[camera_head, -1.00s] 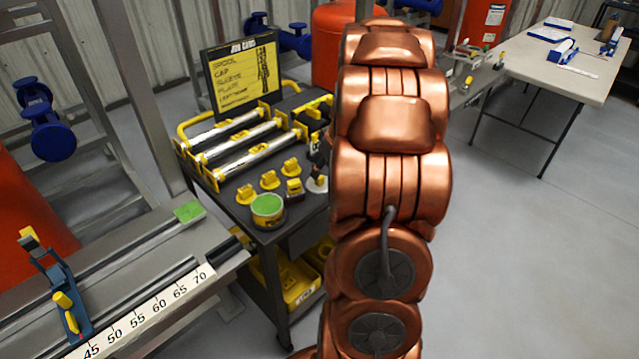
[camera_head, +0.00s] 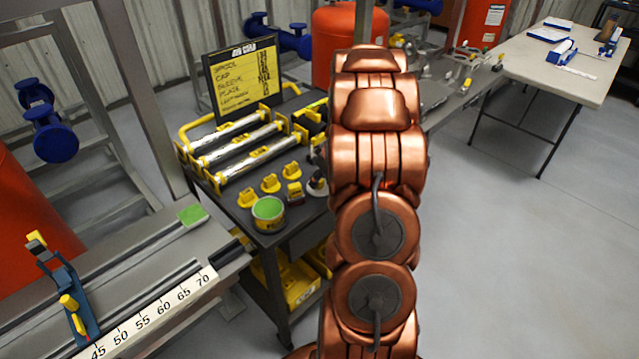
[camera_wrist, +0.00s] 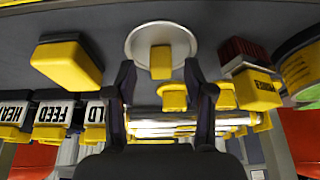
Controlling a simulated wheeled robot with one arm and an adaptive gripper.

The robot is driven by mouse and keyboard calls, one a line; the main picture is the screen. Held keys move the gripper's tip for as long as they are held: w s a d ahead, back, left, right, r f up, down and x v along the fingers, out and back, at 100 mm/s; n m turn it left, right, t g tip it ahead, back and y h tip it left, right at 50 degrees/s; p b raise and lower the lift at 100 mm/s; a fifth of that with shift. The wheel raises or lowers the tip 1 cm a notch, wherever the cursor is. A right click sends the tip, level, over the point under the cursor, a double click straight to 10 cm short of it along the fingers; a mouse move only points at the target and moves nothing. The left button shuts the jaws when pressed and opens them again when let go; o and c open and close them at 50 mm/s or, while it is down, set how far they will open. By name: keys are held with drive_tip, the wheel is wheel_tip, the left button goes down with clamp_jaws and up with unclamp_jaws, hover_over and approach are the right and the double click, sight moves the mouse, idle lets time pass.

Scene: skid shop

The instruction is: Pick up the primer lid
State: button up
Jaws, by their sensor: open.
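A round silver-white disc with a yellow block grip (camera_wrist: 160,62), which appears to be the primer lid, lies on the dark cart top in the wrist view. In the head view only part of the pale disc (camera_head: 318,190) shows beside my arm. My gripper (camera_wrist: 160,80) is open and empty, its two dark fingers spread either side of the yellow grip, near the disc's edge. I cannot tell the height gap between fingertips and grip. A green-topped can (camera_head: 268,209) stands at the cart's front; its green top (camera_wrist: 302,68) shows at the wrist view's right.
Yellow-handled pieces (camera_head: 271,183) and a dark red block with a yellow base (camera_wrist: 242,55) stand near the disc. A yellow block (camera_wrist: 68,60) lies left of it. Silver tubes in a yellow rack (camera_head: 240,150) and a sign board (camera_head: 243,78) are behind.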

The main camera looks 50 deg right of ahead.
drive_tip(key=shift+w+f, duration=0.2)
drive_tip(key=shift+f, duration=0.35)
clamp_jaws()
